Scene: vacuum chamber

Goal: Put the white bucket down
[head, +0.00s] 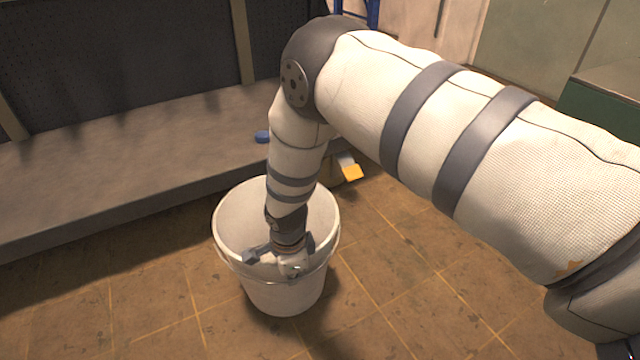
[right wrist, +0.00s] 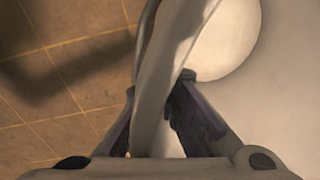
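The white bucket (head: 285,293) is upright below the front edge of the grey bench, over the tiled floor. I cannot tell whether its base touches the floor. My right arm reaches down over the bucket's mouth, and my right gripper (head: 284,266) is at its near rim. In the right wrist view, the fingers of my right gripper (right wrist: 158,92) are on either side of the bucket's rim and wall, closed on it. The inside of the bucket (right wrist: 228,42) looks empty there. My left gripper is not in view.
A long grey bench (head: 130,155) runs along the dark wall, with a small blue object (head: 262,136) on it. A yellow and white object (head: 350,168) is just behind the bucket. A green box (head: 605,105) stands at the right. The tiled floor (head: 120,310) in front is clear.

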